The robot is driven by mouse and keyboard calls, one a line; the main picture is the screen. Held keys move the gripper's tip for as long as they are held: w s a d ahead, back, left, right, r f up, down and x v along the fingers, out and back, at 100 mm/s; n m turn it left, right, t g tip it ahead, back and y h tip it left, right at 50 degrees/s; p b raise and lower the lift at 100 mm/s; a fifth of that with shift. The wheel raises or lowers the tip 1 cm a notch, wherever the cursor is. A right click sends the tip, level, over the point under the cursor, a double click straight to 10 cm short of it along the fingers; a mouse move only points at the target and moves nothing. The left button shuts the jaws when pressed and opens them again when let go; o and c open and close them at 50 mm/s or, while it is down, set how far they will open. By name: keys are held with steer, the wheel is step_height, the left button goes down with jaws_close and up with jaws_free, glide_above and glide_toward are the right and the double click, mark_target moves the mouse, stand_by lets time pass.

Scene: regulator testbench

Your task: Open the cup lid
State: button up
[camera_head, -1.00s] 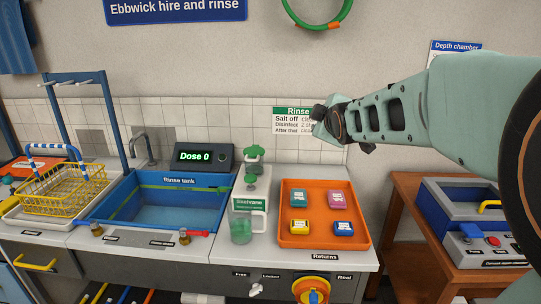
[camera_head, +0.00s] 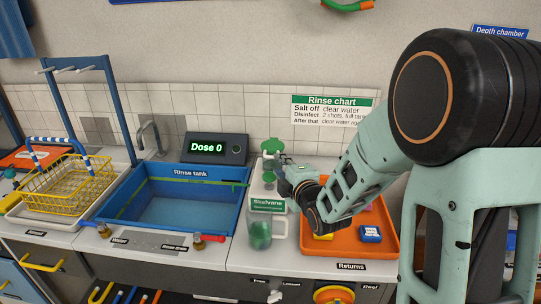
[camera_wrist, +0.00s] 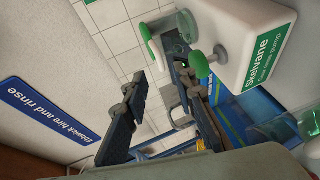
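The white Skelvane dose pump (camera_head: 268,205) stands on the counter right of the rinse tank. At its back top is a green lid-like part (camera_head: 272,146), also in the wrist view (camera_wrist: 146,36); I take it for the cup lid, but cannot tell whether it is open. A round green knob (camera_head: 268,176) sits nearer, also in the wrist view (camera_wrist: 200,64). A clear jug (camera_head: 261,232) with green contents stands in front. My gripper (camera_head: 284,172) is just right of the pump top. In the wrist view my gripper (camera_wrist: 160,82) has its fingers apart with nothing held; the right finger looks close to the lid part.
The blue rinse tank (camera_head: 150,192) with a tap is left of the pump. An orange tray (camera_head: 385,245) with small coloured blocks lies right, partly hidden by my arm. The Dose 0 display (camera_head: 210,148) stands behind. The wall is close behind the counter.

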mark_target(272, 157)
steer(key=p+x, duration=0.1)
steer(key=x, duration=0.7)
steer(key=shift+w+a+f, duration=0.1)
steer(key=shift+w, duration=0.2)
steer(key=shift+c, duration=0.5)
steer(key=c, duration=0.5)
steer(key=shift+f, duration=0.1)
jaws_close()
steer(key=shift+s, duration=0.1)
